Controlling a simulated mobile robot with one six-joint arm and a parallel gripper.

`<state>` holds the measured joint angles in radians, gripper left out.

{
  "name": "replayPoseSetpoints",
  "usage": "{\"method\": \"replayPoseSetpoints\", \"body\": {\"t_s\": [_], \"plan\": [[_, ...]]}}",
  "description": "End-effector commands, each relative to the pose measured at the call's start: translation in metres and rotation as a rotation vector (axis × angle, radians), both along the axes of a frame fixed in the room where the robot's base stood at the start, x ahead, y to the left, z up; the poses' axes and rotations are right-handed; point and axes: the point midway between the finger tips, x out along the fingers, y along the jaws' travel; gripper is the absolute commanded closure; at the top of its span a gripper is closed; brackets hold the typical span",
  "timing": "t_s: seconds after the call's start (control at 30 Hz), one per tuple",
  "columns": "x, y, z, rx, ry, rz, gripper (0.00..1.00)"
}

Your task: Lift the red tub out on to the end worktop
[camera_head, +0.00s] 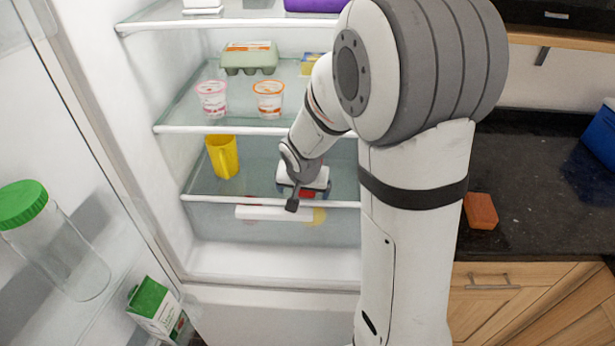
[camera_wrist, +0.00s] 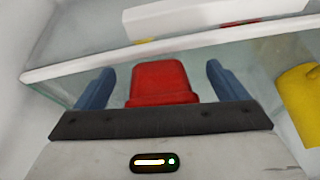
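The red tub (camera_wrist: 162,84) stands inside the fridge on the lower glass shelf (camera_head: 255,178). In the head view only a small red part of the tub (camera_head: 307,194) shows below my gripper. My gripper (camera_head: 305,190) is at this shelf with its blue fingers apart. In the wrist view the fingers of my gripper (camera_wrist: 162,88) stand on either side of the tub, with a narrow gap on each side. The tub's near lower part is hidden behind the gripper body. The dark granite worktop (camera_head: 535,185) is at the right, outside the fridge.
A yellow jug (camera_head: 222,157) stands left of my gripper on the same shelf. Two small pots (camera_head: 268,98) and an egg box (camera_head: 249,57) are on the shelf above. An orange-brown block (camera_head: 480,211) and a blue object (camera_head: 602,135) are on the worktop, with bare granite between.

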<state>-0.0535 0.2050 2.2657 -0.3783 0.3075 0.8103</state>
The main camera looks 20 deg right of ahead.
Motion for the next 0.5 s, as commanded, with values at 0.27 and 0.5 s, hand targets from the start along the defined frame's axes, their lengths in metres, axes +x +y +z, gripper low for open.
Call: {"method": "replayPoseSetpoints", "body": {"t_s": [0.27, 0.5], "plan": [[-0.0002, 0.0004, 0.0001, 0.000, 0.000, 0.001, 0.30], [-0.0003, 0.0006, 0.0002, 0.000, 0.001, 0.001, 0.50]]}}
